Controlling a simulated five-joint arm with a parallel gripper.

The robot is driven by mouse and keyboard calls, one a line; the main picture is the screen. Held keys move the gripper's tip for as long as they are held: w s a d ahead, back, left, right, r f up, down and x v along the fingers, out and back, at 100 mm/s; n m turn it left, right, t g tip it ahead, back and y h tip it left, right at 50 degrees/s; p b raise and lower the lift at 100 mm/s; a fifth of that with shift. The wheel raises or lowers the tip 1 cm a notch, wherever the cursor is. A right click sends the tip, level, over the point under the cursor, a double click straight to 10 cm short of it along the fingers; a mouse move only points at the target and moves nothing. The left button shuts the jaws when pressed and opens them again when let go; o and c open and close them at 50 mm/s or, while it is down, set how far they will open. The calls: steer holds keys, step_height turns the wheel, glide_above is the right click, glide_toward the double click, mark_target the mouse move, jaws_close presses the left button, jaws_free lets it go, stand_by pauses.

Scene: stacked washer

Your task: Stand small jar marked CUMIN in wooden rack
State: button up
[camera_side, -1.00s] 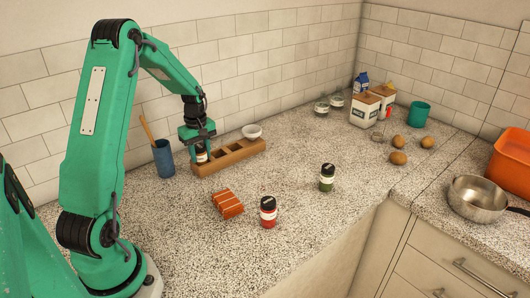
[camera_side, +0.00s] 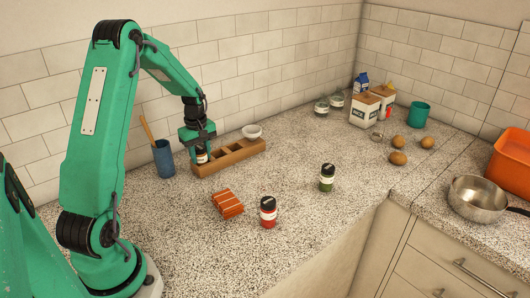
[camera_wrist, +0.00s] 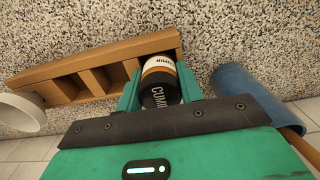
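The small jar marked CUMIN (camera_wrist: 159,76) has a black lid and a white and orange label. It also shows in the side view (camera_side: 201,157), partly hidden under my gripper. The wooden rack (camera_side: 232,159) stands by the back wall; it crosses the upper left of the wrist view (camera_wrist: 98,52). My gripper (camera_wrist: 162,88) points down over the rack's left end in the side view (camera_side: 201,150). Its fingers close on both sides of the jar, which looks upright in the end compartment. The jar's base is hidden, so I cannot tell if it touches the bottom.
A blue cup (camera_side: 163,158) with a wooden spoon stands left of the rack, close to my gripper. A white bowl (camera_side: 252,132) is at the rack's far end.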

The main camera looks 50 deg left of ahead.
steer(key=o, duration=0.4)
steer(key=shift+d+f, duration=0.1)
steer(key=shift+f, duration=0.55)
steer(key=shift+s, duration=0.1)
steer(key=shift+r, duration=0.75)
step_height(320, 180, up, 12)
steer(key=shift+r, duration=0.1)
